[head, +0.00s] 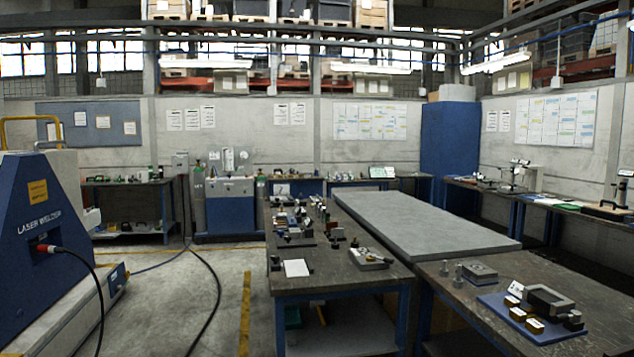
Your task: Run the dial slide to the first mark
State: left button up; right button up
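Neither of my grippers is in view. I cannot make out a dial slide or its marks for sure at this distance. A small grey fixture with a dark knob-like part (370,258) sits on the near end of the middle workbench (345,272). A white microscope-like stand with an arm (525,175) stands on the right-hand bench by the wall. Another dark stand (612,208) is at the far right edge, partly cut off.
A blue tray (528,318) with a grey frame and brass blocks lies on the near right table. A grey slab (420,225) covers the bench behind. A blue laser welder (45,250) stands left. Black cables (212,275) cross the open floor (165,300) between welder and bench.

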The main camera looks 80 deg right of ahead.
aim_at(483, 185)
jog(key=z, duration=3.85)
jog(key=i+l+z, duration=0.2)
jog(key=l+z, duration=0.3)
jog(key=l, duration=0.2)
jog(key=i+l+z, duration=0.3)
jog(key=l+z, duration=0.2)
jog(key=l, duration=0.2)
jog(key=i+l+z, duration=0.95)
jog(key=i+u, duration=0.15)
jog(key=i, duration=0.7)
jog(key=i+u, duration=0.15)
jog(key=i, duration=0.7)
jog(key=i+u, duration=0.15)
jog(key=i, duration=0.3)
jog(key=i+u, duration=0.2)
jog(key=i, duration=0.25)
jog(key=i+l+u, duration=0.15)
jog(key=i, duration=0.3)
jog(key=i+l+u, duration=0.15)
jog(key=i, duration=0.3)
jog(key=i+j+u, duration=0.2)
jog(key=u, duration=0.3)
jog(key=i+u, duration=0.75)
jog(key=u, duration=0.25)
jog(key=i+l+u, duration=0.15)
jog(key=i+u, duration=0.2)
jog(key=u, duration=0.15)
